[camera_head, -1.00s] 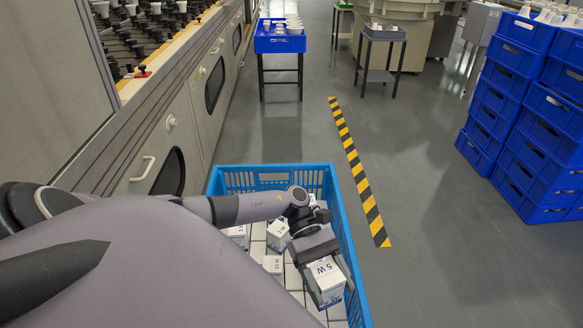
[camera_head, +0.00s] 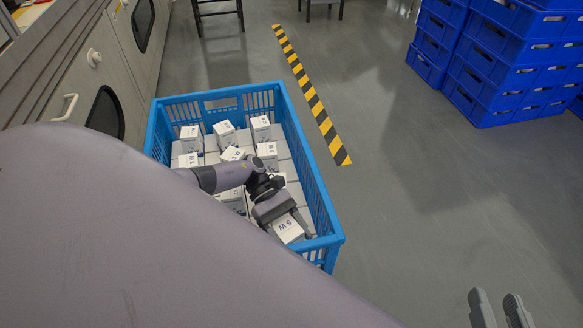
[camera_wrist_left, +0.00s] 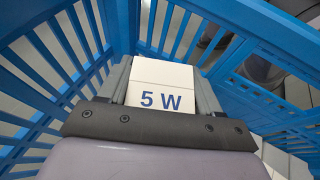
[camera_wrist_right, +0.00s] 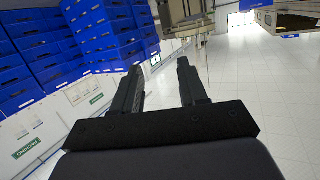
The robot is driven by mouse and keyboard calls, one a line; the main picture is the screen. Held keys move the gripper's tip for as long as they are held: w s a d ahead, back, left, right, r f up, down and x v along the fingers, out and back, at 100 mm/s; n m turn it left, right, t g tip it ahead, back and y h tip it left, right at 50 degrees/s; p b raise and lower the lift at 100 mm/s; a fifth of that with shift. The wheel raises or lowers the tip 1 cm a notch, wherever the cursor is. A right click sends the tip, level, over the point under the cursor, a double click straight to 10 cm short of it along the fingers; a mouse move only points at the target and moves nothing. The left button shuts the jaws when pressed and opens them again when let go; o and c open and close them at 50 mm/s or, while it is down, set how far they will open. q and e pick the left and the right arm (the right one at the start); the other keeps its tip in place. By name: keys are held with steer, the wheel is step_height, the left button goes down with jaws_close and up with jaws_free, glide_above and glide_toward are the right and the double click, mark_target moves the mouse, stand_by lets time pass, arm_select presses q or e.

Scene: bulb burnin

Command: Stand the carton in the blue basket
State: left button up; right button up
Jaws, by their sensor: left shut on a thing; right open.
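The blue basket (camera_head: 335,238) stands on the floor in the head view, with several white cartons in it. My left gripper (camera_head: 290,222) is inside its near right corner, shut on a white carton (camera_head: 287,230) marked "5 W". The left wrist view shows this carton (camera_wrist_left: 161,85) between the two fingers, with the basket's slatted walls (camera_wrist_left: 60,50) around it. Whether the carton's base touches anything is hidden. My right gripper (camera_head: 500,308) is at the bottom right of the head view, away from the basket. Its fingers (camera_wrist_right: 160,85) are apart and empty in the right wrist view.
Other cartons (camera_head: 224,130) stand on a layer of white boxes in the basket. Stacked blue crates (camera_head: 490,75) stand at the upper right. A machine with a handle (camera_head: 66,107) is on the left.

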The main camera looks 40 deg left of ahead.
arm_select(q)
steer(key=shift+f, duration=0.65)
arm_select(e)
steer(key=shift+s+d+r, duration=0.1)
steer(key=shift+d, duration=0.15)
arm_select(q)
steer(key=shift+f, duration=0.15)
steer(key=o, duration=0.8)
steer(key=v, duration=0.7)
steer(key=shift+a+r, duration=0.2)
steer(key=shift+w, duration=0.1)
